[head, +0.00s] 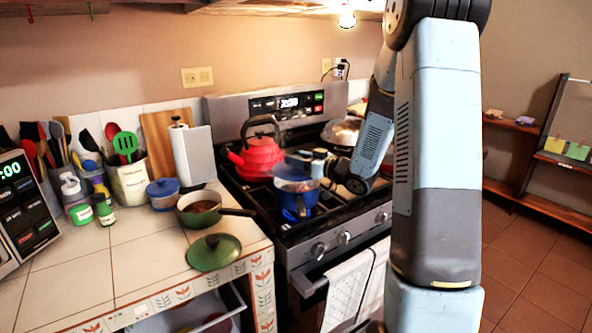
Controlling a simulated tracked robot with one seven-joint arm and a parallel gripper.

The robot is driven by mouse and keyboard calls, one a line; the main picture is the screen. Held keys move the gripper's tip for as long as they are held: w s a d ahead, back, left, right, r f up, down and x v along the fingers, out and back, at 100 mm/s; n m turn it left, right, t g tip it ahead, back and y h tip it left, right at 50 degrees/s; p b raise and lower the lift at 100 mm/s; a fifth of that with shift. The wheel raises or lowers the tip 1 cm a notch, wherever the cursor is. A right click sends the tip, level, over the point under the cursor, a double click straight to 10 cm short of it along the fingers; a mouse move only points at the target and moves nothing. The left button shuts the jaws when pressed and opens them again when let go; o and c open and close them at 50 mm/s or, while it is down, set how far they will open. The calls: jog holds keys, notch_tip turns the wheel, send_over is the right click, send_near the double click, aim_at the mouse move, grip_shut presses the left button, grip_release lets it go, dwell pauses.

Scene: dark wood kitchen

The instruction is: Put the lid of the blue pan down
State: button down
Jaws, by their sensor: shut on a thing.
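The blue pan (297,202) stands on the stove's front left burner. Its lid (291,170), dark blue, is held just above and slightly left of the pan's opening. My gripper (314,163) reaches in from the right and is shut on the lid, probably at its knob; the fingertips are small and partly hidden. I cannot tell whether the lid's lower edge touches the pan's rim.
A red kettle (260,152) stands close behind the lid. A green pan (199,208) and a green lid (214,252) are on the tiled counter (110,275) to the left. A covered silver pan (342,133) sits on the back right burner. The front counter is partly clear.

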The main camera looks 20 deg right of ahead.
aim_at(297, 170)
jog(key=shift+w+f, duration=0.15)
jog(key=shift+f, duration=1.65)
jog(key=shift+w+f, duration=0.1)
jog(key=shift+f, duration=0.15)
jog(key=c, duration=0.6)
grip_release()
jog(key=shift+r, duration=0.1)
